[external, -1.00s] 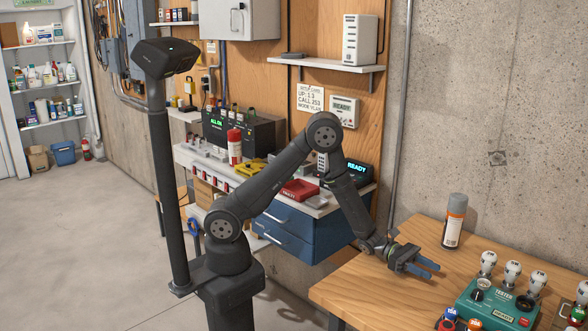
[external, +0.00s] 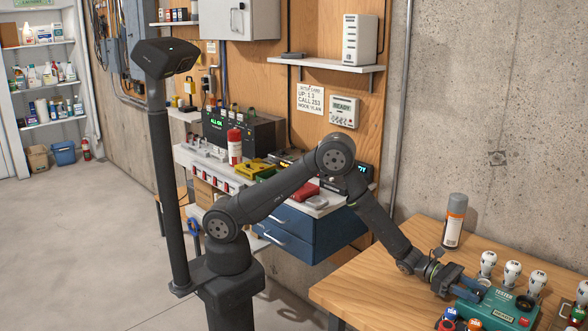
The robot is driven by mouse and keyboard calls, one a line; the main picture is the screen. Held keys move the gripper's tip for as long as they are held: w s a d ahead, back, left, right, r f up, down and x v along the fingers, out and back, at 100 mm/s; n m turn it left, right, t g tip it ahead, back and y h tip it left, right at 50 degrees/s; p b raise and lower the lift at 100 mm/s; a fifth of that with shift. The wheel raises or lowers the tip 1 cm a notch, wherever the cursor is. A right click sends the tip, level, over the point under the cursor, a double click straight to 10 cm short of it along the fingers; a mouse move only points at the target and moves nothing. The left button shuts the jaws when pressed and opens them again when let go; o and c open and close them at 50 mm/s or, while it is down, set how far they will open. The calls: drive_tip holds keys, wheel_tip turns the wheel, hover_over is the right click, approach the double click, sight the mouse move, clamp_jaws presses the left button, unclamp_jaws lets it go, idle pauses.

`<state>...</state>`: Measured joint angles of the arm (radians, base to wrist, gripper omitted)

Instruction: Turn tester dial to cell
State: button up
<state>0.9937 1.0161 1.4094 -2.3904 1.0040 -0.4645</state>
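The tester (external: 497,303) is a teal box on the wooden table at the lower right, with a "TESTER" label, a small display on its front and a red button. A dark round part sits on its top right. My gripper (external: 477,291), with blue fingers, is at the left end of the tester's top, where the dial is. The fingers cover the dial, so its setting is hidden. I cannot tell whether they touch it or how far apart they are.
Several white bulb-like items (external: 512,272) stand behind the tester. A grey spray can (external: 454,221) with an orange band stands further back. Blue- and red-topped items (external: 448,318) are close in front of the tester. The table's left part (external: 375,290) is clear.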

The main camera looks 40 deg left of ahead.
drive_tip(key=c, duration=0.7)
drive_tip(key=shift+w+m+g+y, duration=0.2)
drive_tip(key=shift+m+g+y, duration=0.2)
drive_tip(key=shift+m+g, duration=1.5)
drive_tip(key=shift+n+g, duration=0.3)
drive_tip(key=shift+g, duration=0.3)
drive_tip(key=o, duration=0.7)
drive_tip(key=shift+s+n+t, duration=0.1)
drive_tip(key=shift+n+t, duration=0.2)
drive_tip(key=shift+t, duration=0.2)
